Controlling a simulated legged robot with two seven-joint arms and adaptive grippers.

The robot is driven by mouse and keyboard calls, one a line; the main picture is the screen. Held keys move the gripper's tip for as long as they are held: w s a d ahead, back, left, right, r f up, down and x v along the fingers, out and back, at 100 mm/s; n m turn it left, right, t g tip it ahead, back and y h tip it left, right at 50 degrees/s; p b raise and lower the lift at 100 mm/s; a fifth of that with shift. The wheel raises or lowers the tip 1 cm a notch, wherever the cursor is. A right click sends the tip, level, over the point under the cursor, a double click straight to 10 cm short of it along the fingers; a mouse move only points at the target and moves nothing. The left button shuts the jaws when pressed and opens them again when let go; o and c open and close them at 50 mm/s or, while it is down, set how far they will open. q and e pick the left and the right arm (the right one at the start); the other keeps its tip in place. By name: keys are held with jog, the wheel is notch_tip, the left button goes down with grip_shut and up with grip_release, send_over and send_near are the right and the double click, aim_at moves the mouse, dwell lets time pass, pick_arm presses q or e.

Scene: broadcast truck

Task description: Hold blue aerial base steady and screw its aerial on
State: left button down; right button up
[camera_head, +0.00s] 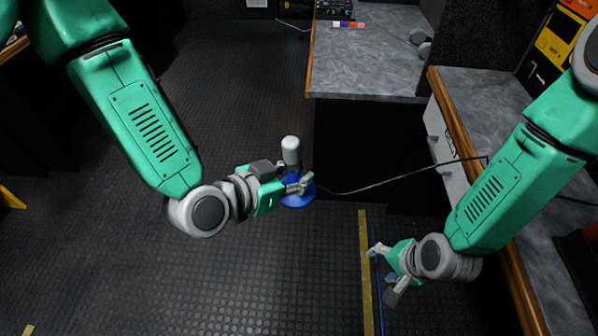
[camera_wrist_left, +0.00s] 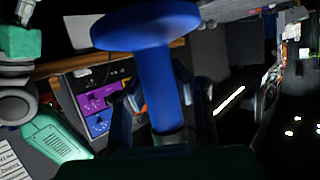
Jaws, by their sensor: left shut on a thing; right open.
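The blue aerial base (camera_head: 297,201) has a round blue foot and a white rounded top, and is near the middle of the head view. My left gripper (camera_head: 301,184) is shut on it between foot and top. In the left wrist view the blue disc and stem of the base (camera_wrist_left: 160,75) show between the fingers. My right gripper (camera_head: 384,263) is open, lower and to the right, apart from the base. A thin blue line (camera_head: 377,300) runs beside the right fingers; I cannot tell whether it is the aerial or a floor marking.
A dark cable (camera_head: 400,178) runs from near the base to the right counter (camera_head: 463,120). A grey worktop (camera_head: 365,70) stands at the back, with small coloured items at its far end. A yellow stripe (camera_head: 365,270) lies on the dark studded floor.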

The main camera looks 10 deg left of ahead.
jog(key=s+d+r+n+g+h, duration=0.1)
jog(key=s+d+n+g+h, duration=0.1)
jog(key=s+d+n, duration=0.6)
jog(key=s+d+h, duration=0.1)
jog(key=s+d, duration=0.5)
jog(key=s, duration=0.3)
jog(key=shift+s+d+r+n+g, duration=0.15)
jog(key=shift+s+d+n+g, duration=0.15)
jog(key=shift+n+g, duration=0.1)
